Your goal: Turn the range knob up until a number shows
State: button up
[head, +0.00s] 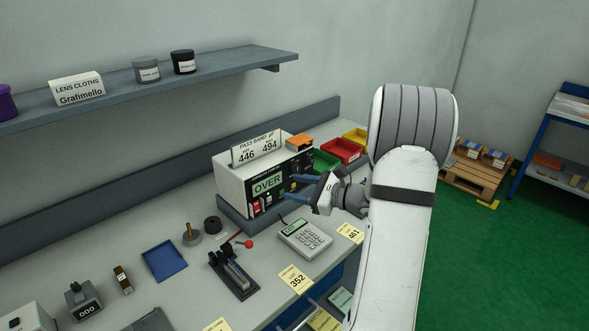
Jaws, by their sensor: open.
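The meter (233,188), a white box with a dark front panel, stands on the bench in the head view. Its green display (268,184) reads "OVER". A card (257,148) on top reads "PASS BAND pF" with 446 and 494. My gripper (292,186) is open, with its blue fingers pointing left at the right part of the front panel. I cannot tell whether the fingers touch the panel. The range knob cannot be made out clearly; the gripper covers part of the panel there.
A calculator (305,238) lies below my gripper. A black stand with a red-ended lever (234,272) is left of it. Red (341,150) and green (325,161) bins stand behind the gripper. Lot cards (295,278) lie along the front edge. A shelf (220,69) runs above.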

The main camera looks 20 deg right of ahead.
aim_at(298, 171)
jog(key=w+d+f+m+t+h, duration=0.2)
jog(key=d+m+t+h, duration=0.15)
jog(key=d, duration=0.45)
jog(key=shift+m+y, duration=0.25)
jog(key=shift+m, duration=0.3)
jog(key=p+x, duration=0.2)
jog(key=x, duration=0.5)
jog(key=shift+w+r, duration=0.1)
jog(key=shift+w, duration=0.05)
